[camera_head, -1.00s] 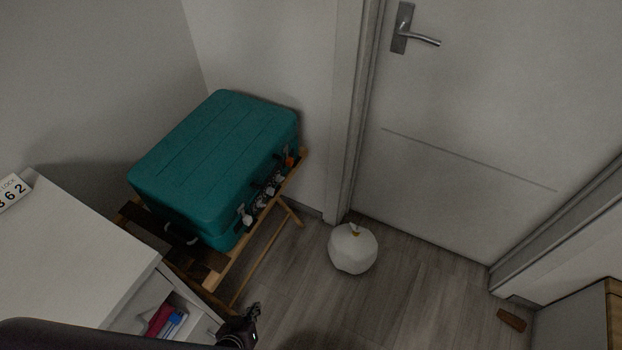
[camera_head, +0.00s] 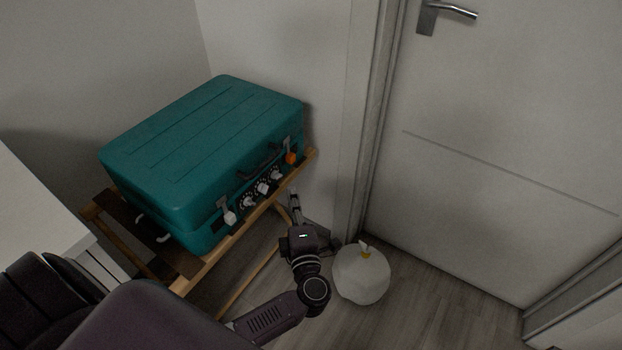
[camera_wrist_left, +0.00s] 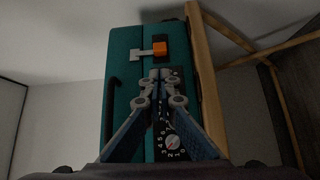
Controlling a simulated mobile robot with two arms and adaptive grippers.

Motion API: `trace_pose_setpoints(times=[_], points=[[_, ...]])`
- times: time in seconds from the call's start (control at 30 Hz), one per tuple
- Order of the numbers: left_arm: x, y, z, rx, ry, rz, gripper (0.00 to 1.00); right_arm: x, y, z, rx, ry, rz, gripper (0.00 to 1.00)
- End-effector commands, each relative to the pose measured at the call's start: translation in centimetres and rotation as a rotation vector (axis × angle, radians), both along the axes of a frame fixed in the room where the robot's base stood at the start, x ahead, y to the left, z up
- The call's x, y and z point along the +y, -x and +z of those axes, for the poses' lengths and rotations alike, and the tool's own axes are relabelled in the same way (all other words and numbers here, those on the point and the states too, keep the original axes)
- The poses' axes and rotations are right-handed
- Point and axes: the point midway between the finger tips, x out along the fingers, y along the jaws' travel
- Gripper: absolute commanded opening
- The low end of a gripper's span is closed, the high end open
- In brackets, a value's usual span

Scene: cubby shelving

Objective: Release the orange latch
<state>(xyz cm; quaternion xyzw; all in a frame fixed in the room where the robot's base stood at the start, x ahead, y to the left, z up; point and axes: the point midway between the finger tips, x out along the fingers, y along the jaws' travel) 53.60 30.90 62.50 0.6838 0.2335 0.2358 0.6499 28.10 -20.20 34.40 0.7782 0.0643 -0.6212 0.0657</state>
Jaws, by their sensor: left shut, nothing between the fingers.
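The teal suitcase (camera_head: 195,135) lies on a wooden folding stand. The orange latch (camera_head: 291,158) is at the right end of its front side, near the handle. My left gripper (camera_head: 295,203) is in front of the suitcase, below and apart from the latch. In the left wrist view the left gripper (camera_wrist_left: 161,76) has its fingertips together with nothing between them. A white latch (camera_head: 230,217) is at the suitcase's left end. My right gripper is not in view.
Number dials (camera_head: 262,188) line the suitcase front. The wooden stand (camera_head: 205,270) juts out below. A white bag (camera_head: 361,276) sits on the floor right of my left arm. A door (camera_head: 500,140) is at right, and a white cabinet (camera_head: 35,205) at left.

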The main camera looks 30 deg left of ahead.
Motion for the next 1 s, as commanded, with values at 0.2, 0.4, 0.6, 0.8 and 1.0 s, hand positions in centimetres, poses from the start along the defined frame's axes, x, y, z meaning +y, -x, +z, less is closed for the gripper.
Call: trace_pose_setpoints(times=[0.2,0.4,0.6,0.8,1.0], points=[[0.4,0.3,-0.3,-0.014,0.049,0.032,0.00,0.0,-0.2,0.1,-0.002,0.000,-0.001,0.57],[0.4,0.3,-0.3,-0.013,0.047,0.031,0.00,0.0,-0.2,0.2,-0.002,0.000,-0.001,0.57],[1.0,-0.4,-0.2,-0.015,0.044,0.031,0.00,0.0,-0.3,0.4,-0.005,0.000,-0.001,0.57],[3.1,-2.9,-0.2,-0.016,0.042,0.031,0.00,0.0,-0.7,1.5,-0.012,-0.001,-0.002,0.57],[5.4,-5.5,-0.3,-0.013,0.041,0.031,0.00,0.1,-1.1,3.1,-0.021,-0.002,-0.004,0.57]])
